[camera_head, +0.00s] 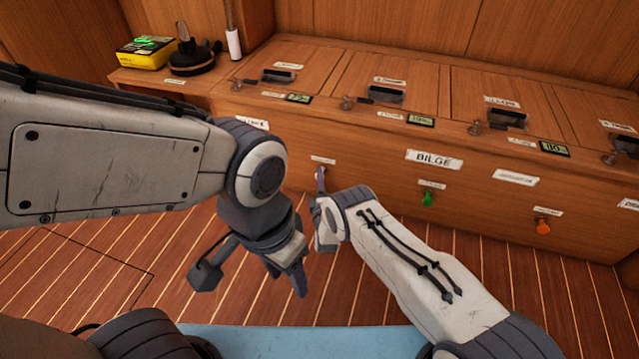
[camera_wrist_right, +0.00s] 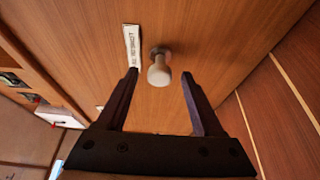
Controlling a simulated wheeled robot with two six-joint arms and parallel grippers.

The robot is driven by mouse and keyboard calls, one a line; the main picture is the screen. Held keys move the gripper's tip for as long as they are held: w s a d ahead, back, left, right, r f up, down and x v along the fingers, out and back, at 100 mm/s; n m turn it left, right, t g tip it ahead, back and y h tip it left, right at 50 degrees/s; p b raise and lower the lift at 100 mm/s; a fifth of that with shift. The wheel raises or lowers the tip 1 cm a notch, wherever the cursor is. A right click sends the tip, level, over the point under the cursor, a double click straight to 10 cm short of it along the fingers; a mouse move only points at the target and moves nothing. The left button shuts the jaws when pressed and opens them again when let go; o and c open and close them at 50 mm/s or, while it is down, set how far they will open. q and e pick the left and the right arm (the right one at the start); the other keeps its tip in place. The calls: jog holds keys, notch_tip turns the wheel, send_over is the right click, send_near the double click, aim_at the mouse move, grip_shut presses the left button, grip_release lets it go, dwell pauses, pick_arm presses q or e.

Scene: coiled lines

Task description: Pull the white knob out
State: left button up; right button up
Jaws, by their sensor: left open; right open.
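The white knob (camera_wrist_right: 159,68) sticks out from the wooden front panel beside a small white label (camera_wrist_right: 131,47) in the right wrist view. My right gripper (camera_wrist_right: 160,74) is open, with its two dark fingers on either side of the knob and visible gaps to both. My left gripper (camera_head: 252,279) is open and empty, above the floor, away from the panel.
A green knob (camera_head: 427,199) and an orange knob (camera_head: 543,226) sit farther right on the same panel, near the BILGE label (camera_head: 434,160). Lidded compartments with latches line the bench top. A yellow box (camera_head: 146,53) stands at the back left. The striped wooden floor (camera_head: 110,265) is clear.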

jog(key=shift+w+a+b, duration=0.1)
jog(key=shift+w+b, duration=0.3)
jog(key=shift+w, duration=0.75)
grip_shut()
dwell(0.6)
